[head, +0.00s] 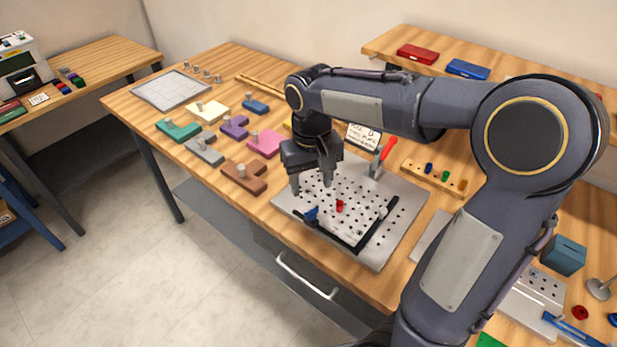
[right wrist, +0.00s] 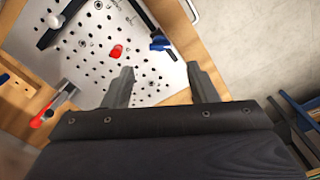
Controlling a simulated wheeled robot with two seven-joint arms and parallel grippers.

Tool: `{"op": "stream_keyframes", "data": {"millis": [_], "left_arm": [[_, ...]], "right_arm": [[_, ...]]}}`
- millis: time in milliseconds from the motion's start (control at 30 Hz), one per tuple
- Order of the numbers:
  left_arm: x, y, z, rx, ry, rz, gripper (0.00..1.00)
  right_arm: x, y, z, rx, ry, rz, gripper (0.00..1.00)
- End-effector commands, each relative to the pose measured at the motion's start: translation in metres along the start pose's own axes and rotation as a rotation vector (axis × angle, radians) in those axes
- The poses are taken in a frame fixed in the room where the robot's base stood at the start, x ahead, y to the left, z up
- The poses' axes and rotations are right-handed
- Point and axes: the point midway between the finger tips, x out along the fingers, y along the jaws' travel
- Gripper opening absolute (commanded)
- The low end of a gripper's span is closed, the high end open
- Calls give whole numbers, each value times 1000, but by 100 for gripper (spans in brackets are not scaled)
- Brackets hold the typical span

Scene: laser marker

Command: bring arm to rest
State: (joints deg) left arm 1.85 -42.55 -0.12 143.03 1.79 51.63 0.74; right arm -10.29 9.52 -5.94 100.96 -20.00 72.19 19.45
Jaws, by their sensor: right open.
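My right gripper (head: 312,187) is open and empty above the left side of a perforated metal plate (head: 405,215) on the wooden table. In the right wrist view its two fingers (right wrist: 160,85) are spread apart with nothing between them. A red peg (head: 340,206) stands on the plate; it also shows in the right wrist view (right wrist: 117,51). A blue piece (head: 311,214) sits at the plate's left edge, near the fingers. A black bar (head: 355,246) runs along the plate's front. My right arm crosses the head view from the lower right. My left gripper is not in view.
A red-handled clamp (head: 386,152) stands at the plate's back. Coloured blocks with knobs, such as a brown one (head: 245,180) and a pink one (head: 265,145), lie left of it. A peg rack (head: 435,176) lies right. A drawer handle (head: 305,277) juts from the front.

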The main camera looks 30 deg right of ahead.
Motion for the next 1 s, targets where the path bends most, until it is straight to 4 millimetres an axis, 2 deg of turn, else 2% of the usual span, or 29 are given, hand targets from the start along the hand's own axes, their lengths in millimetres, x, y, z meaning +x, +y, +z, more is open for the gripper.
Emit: {"op": "stream_keyframes", "data": {"millis": [233,333,467,600,700,833,1000], "left_arm": [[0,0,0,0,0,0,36],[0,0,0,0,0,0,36],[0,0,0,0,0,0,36],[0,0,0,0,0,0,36],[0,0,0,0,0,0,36],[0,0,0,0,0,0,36],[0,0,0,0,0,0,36]], "right_arm": [[0,0,1,0,1,-3,53],[-4,2,11,1,18,-32,53],[-12,7,47,-1,83,-126,53],[-16,5,99,-4,195,-250,53],[-12,-1,131,-4,282,-317,53],[-3,-10,160,-1,373,-370,53],[5,-17,176,1,436,-398,53]]}}
